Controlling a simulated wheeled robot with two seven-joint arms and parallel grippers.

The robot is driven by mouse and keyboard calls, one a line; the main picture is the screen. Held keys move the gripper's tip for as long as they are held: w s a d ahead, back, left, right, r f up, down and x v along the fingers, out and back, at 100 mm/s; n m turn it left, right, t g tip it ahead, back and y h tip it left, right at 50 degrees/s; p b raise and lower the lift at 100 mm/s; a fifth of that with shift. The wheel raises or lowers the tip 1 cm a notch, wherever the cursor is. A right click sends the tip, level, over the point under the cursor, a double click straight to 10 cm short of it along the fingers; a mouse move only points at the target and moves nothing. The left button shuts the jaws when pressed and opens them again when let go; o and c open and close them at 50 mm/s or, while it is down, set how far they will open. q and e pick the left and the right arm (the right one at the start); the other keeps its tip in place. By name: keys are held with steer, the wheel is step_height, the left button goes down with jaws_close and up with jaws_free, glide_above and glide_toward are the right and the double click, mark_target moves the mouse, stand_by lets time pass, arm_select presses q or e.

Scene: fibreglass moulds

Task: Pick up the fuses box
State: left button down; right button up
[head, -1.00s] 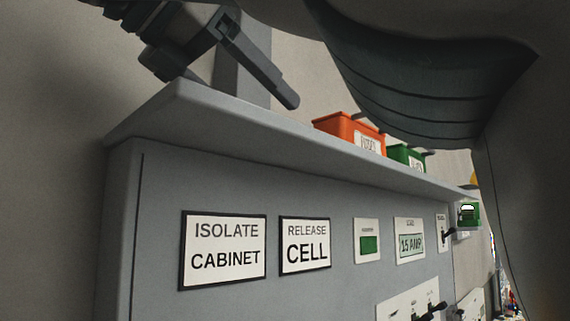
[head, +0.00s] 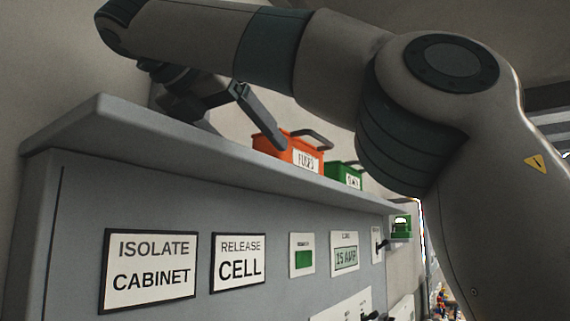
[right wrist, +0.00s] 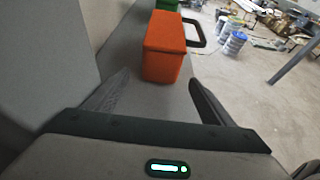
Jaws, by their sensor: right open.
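The fuses box is an orange bin (head: 284,153) with a white label reading FUSES and a dark handle. It stands on top of the grey cabinet (head: 130,133). My right gripper (head: 245,125) is open and empty at its left end; one finger overlaps the box's near left corner in the head view. In the right wrist view the orange box (right wrist: 165,50) lies just ahead of the open fingers of my right gripper (right wrist: 158,82), roughly centred between them. Whether a finger touches it I cannot tell. My left gripper is not in view.
A green bin (head: 343,174) stands just beyond the orange one, and shows in the right wrist view (right wrist: 168,4). A wall (right wrist: 45,60) runs along the left of the cabinet top. The cabinet front carries labels, such as ISOLATE CABINET (head: 150,270), and switches.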

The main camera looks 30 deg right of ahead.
mark_target(265, 145)
steer(key=w+d, duration=0.1)
steer(key=w+d+p, duration=0.1)
steer(key=d, duration=0.1)
steer(key=w+d+p, duration=0.1)
steer(key=d, duration=0.1)
steer(key=shift+w+d, duration=0.15)
steer(key=shift+d, duration=0.3)
steer(key=shift+a, duration=0.1)
steer(key=shift+w+d+p, duration=0.25)
steer(key=shift+d+p, duration=0.1)
steer(key=shift+d, duration=0.1)
steer(key=p+x, duration=0.1)
steer(key=x, duration=0.3)
steer(key=shift+d+p, duration=0.15)
steer(key=shift+p, duration=0.25)
steer(key=shift+w+d+f, duration=0.25)
steer(key=shift+d, duration=0.1)
steer(key=shift+a, duration=0.15)
